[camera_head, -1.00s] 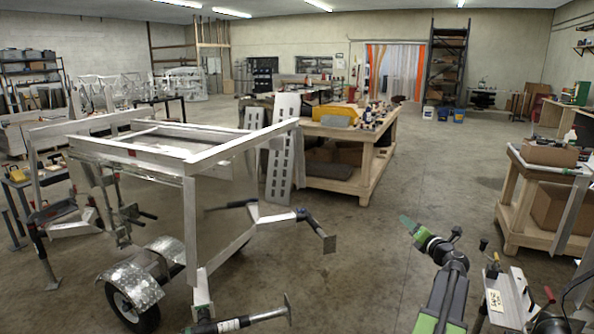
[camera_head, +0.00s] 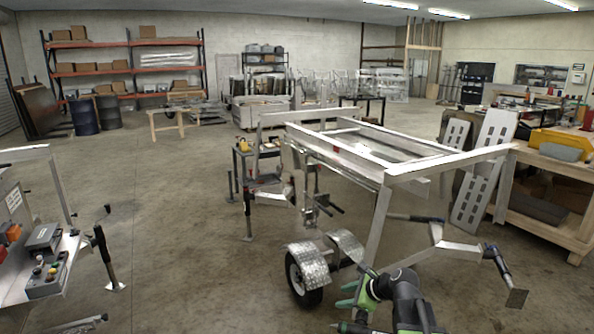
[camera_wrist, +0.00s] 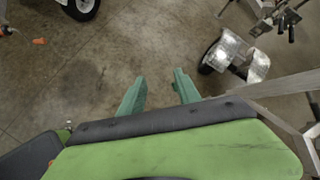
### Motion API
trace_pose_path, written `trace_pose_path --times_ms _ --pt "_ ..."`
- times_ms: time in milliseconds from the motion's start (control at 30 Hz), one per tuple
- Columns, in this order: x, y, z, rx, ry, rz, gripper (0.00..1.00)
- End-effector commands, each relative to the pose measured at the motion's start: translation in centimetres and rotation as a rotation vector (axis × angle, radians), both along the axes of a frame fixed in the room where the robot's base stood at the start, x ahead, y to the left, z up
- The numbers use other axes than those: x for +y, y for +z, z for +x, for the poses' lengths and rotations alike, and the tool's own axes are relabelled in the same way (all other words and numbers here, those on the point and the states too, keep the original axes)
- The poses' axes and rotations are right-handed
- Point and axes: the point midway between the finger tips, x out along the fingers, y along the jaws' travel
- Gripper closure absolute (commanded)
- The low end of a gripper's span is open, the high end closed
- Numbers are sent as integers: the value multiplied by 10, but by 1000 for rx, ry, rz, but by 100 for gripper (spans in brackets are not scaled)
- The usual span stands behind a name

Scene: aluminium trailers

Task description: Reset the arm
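My arm shows at the bottom of the head view, with black links and green parts. My gripper (camera_head: 347,302) is low in front of the trailer's wheel side. In the wrist view my gripper (camera_wrist: 159,88) has two green fingers standing apart, with bare concrete floor between them. It holds nothing. The aluminium trailer frame (camera_head: 408,165) stands just beyond my arm. Its wheel with a tread-plate fender (camera_head: 308,263) is close to the left of my gripper in the head view, and a fender (camera_wrist: 226,52) shows right of the fingers in the wrist view.
A control box (camera_head: 47,275) sits on a metal structure at the left. A wooden workbench (camera_head: 560,222) stands at the right. The floor (camera_head: 170,230) left of the trailer is clear.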

Motion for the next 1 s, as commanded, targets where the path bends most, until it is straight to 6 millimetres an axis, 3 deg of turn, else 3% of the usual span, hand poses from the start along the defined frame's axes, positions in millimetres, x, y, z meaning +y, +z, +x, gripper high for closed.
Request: trace_pose_path --times_ms 33,100,200,267,400,500,600,733,1000 --pt "30 -5 -17 -7 124 -90 60" --pt "60 -18 -42 -24 327 -246 60" --pt "77 -37 -80 -48 639 -475 60" --pt "70 -47 -99 -53 806 -594 60" --pt "28 -62 -136 -39 1174 -814 60" --pt "5 -65 -156 -30 1430 -903 60" --pt "-6 -65 -165 -51 1630 -929 60" --pt "-6 -65 -168 -101 1743 -929 60" --pt "-5 -65 -167 -108 1751 -930 60"
